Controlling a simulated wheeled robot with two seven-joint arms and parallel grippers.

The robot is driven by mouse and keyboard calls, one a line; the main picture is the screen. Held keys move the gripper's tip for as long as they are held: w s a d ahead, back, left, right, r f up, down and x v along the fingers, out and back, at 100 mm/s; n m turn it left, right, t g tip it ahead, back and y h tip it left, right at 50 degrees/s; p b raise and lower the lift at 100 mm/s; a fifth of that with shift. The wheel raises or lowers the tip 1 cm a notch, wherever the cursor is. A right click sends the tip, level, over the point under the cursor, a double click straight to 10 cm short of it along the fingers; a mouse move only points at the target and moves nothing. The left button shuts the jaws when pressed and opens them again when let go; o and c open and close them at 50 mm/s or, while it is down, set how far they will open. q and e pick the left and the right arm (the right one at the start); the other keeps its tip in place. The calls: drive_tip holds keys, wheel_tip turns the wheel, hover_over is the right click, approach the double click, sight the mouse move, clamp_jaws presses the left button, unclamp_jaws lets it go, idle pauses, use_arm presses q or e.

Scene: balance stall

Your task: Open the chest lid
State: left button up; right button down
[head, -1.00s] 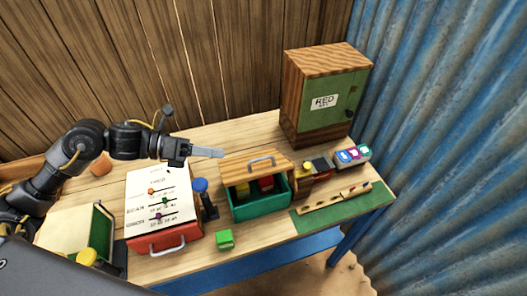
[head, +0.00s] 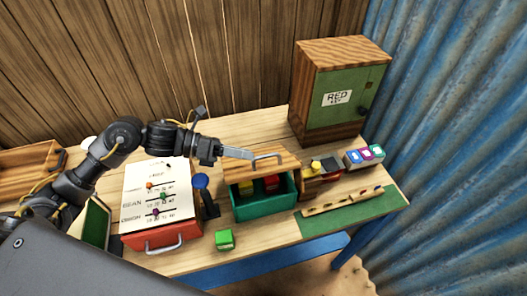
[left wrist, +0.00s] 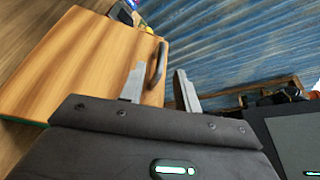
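The chest (head: 262,206) is a teal-green box with a wooden lid (head: 240,168). The lid sits raised over the back part, and the front gap shows yellow and red things inside. A grey bar handle (head: 268,157) stands on the lid. My left gripper (head: 249,155) is at the handle's left end in the head view. In the left wrist view my left gripper (left wrist: 161,82) has its fingers apart, with the handle (left wrist: 156,64) showing between and beyond them. Whether they touch it I cannot tell. My right gripper is not in view.
A red box with a slider panel (head: 160,195) and a blue-topped post (head: 201,182) stand left of the chest. A green cube (head: 224,240) lies in front. A cabinet marked RED KEY (head: 340,97), coloured blocks (head: 365,155) and a green mat (head: 350,216) are right.

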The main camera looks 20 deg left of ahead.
sight(263, 156)
use_arm(q)
drive_tip(key=p+x, duration=0.2)
drive_tip(key=x, duration=0.3)
drive_tip(key=shift+d+r, duration=0.15)
drive_tip(key=shift+w+d+f, duration=0.15)
drive_tip(key=shift+d+f, duration=0.1)
drive_tip(key=shift+d, duration=0.05)
drive_tip(key=shift+c, duration=0.2)
clamp_jaws()
